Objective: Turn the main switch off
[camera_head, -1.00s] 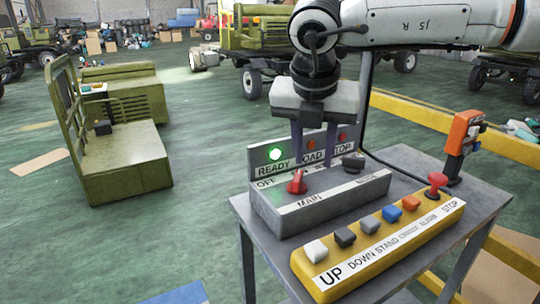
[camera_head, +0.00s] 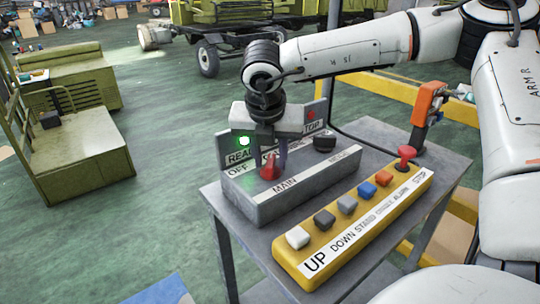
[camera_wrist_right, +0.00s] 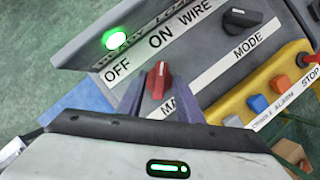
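The main switch is a red rotary knob (camera_head: 269,167) on the grey control box (camera_head: 300,195), above the label MAIN. It also shows in the right wrist view (camera_wrist_right: 158,80), where its pale mark points roughly toward ON, with OFF to the left. My right gripper (camera_head: 270,150) is over the box with its fingers pointing down. In the right wrist view my right gripper (camera_wrist_right: 160,94) is open, with one finger on each side of the knob; I cannot tell whether they touch it. My left gripper is not in view.
A lit green lamp (camera_head: 244,141) is behind the knob. A black MODE knob (camera_head: 325,142) is to its right. A yellow button box (camera_head: 355,225) with several buttons and a red stop button (camera_head: 405,153) lies in front on the grey table (camera_head: 455,160). An orange device (camera_head: 427,103) stands behind.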

